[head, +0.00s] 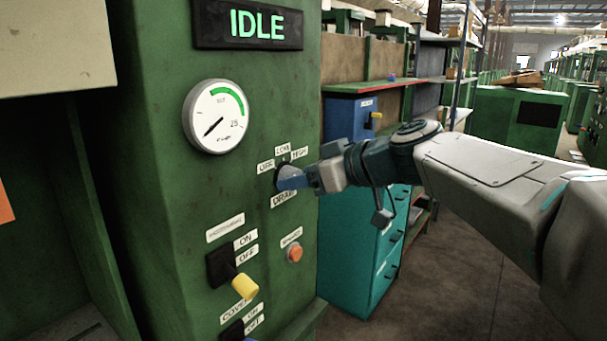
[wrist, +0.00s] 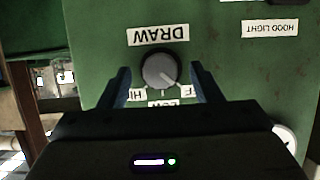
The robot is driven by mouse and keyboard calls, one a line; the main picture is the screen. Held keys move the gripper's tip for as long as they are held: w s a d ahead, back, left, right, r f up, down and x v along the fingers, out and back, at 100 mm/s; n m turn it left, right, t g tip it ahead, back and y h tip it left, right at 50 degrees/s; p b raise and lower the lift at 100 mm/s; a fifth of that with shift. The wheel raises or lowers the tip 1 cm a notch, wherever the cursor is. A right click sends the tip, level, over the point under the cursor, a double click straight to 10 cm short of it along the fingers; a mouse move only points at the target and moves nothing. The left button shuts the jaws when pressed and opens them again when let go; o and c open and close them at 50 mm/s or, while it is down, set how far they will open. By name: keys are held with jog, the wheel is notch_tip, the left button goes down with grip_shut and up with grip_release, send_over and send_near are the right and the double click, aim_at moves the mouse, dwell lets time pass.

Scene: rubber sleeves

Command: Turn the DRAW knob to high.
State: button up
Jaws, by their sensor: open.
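The DRAW knob (wrist: 160,68) is a round grey dial on the green panel, and the wrist view shows it upside down. Its pale pointer line is turned toward the OFF label (wrist: 189,91). The HIGH label (wrist: 138,94) is on the opposite side, with LOW (wrist: 161,103) between them, partly covered. My gripper (wrist: 160,84) is open, with one blue finger on each side of the knob and visible gaps between. In the head view my gripper (head: 292,180) is at the panel and partly hides the knob (head: 281,170).
The panel carries a gauge (head: 216,116), an IDLE display (head: 248,24), a yellow-handled ON/OFF lever (head: 243,285) and an orange button (head: 294,252). A teal drawer cabinet (head: 352,255) stands right of the panel, beneath my arm. Open floor lies farther right.

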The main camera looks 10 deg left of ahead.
jog(key=shift+w+a+f, duration=0.15)
jog(key=shift+a, duration=0.25)
jog(key=shift+c, duration=0.2)
jog(key=c, duration=0.9)
jog(key=shift+c, duration=0.2)
jog(key=shift+w+d+f+m+g+y+b, duration=0.1)
jog(key=shift+m+g+y+b, duration=0.8)
jog(key=shift+m, duration=1.35)
jog(key=shift+w+f+m+g+y+b, duration=0.15)
jog(key=shift+m+g+y+b, duration=0.7)
jog(key=shift+m, duration=1.45)
jog(key=shift+d+f+m+g+y+b, duration=0.1)
jog(key=shift+m+g+y+b, duration=0.8)
jog(key=shift+m, duration=1.35)
